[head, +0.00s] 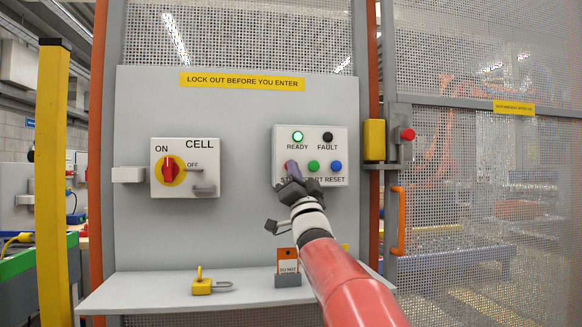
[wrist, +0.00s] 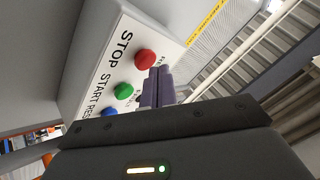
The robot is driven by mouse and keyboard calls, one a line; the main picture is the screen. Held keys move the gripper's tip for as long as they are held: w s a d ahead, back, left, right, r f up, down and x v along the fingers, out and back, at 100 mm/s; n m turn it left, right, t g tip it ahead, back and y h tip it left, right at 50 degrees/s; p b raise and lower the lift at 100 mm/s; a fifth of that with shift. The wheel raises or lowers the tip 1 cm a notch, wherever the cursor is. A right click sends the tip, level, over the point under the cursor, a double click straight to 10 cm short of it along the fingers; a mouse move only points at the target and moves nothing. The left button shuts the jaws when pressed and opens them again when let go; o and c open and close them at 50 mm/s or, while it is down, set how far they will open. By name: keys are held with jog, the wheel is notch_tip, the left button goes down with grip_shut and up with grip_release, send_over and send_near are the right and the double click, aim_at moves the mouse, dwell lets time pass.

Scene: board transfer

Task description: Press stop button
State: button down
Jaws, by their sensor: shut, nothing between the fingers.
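The red stop button (wrist: 145,60) is on a white control box (head: 307,180), above the word STOP. In the head view my gripper (head: 292,168) covers most of it. In the wrist view the button shows clearly, with my shut, empty fingers (wrist: 159,72) overlapping its lower right edge. The fingertips are close to the button, but I cannot tell whether they touch it. The green start button (head: 314,166) and blue reset button (head: 337,166) sit to its right. The READY lamp (head: 298,136) glows green; the FAULT lamp (head: 327,137) is dark.
A CELL switch box (head: 185,183) with a red knob (head: 170,170) is at left on the grey panel (head: 235,120). A shelf (head: 165,290) below holds a yellow padlock (head: 202,287) and an orange tag (head: 288,262). A mesh door (head: 470,190) with an orange handle (head: 398,220) is at right.

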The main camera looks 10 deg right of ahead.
jog(key=shift+w, duration=0.45)
dwell(0.6)
jog(key=shift+s, duration=0.1)
jog(key=shift+s+b, duration=0.7)
jog(key=shift+s, duration=0.05)
jog(key=shift+s+b, duration=2.1)
jog(key=shift+s, duration=0.4)
